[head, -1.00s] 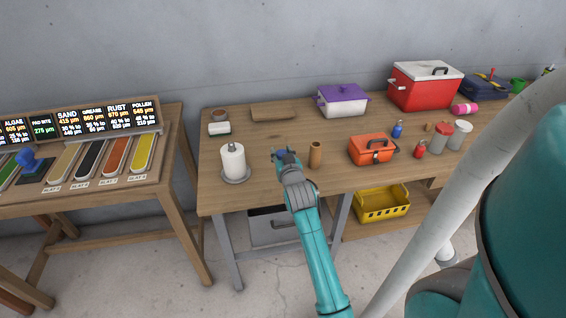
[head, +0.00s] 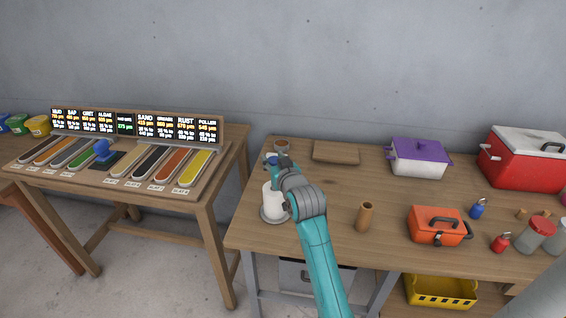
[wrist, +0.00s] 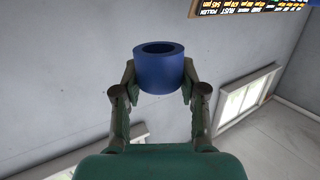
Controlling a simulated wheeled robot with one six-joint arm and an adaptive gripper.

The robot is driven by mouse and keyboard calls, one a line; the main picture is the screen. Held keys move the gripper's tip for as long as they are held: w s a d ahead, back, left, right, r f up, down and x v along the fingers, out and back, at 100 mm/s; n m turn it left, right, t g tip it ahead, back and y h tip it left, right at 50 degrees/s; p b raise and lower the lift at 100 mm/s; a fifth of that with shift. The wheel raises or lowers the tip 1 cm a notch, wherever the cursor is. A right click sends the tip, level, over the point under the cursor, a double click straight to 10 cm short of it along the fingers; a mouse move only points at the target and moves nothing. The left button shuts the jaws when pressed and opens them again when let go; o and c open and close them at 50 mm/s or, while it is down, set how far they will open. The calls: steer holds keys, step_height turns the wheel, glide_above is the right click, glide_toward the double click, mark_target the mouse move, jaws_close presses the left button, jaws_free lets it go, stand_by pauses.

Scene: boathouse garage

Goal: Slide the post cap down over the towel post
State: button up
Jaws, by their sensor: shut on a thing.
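The blue post cap (wrist: 160,72) is a short ring with an open hole. My gripper (wrist: 160,82) is shut on its sides in the wrist view. In the head view a bit of the cap's blue (head: 270,160) shows at the tip of my gripper (head: 278,163). The white towel roll (head: 271,203) stands upright on a round grey base (head: 274,218) on the wooden table. My gripper appears over the roll's top in the picture and hides the towel post. I cannot tell how far the cap is from the post or whether they line up.
A brown cylinder (head: 365,217) and an orange toolbox (head: 437,226) stand to the right on the table (head: 330,190). A wooden board (head: 336,152) and a small brown pot (head: 282,145) are at the back. A purple-lidded pot (head: 419,157) and a red cooler (head: 522,160) stand further right.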

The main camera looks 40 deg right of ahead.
steer(key=shift+f, duration=1.65)
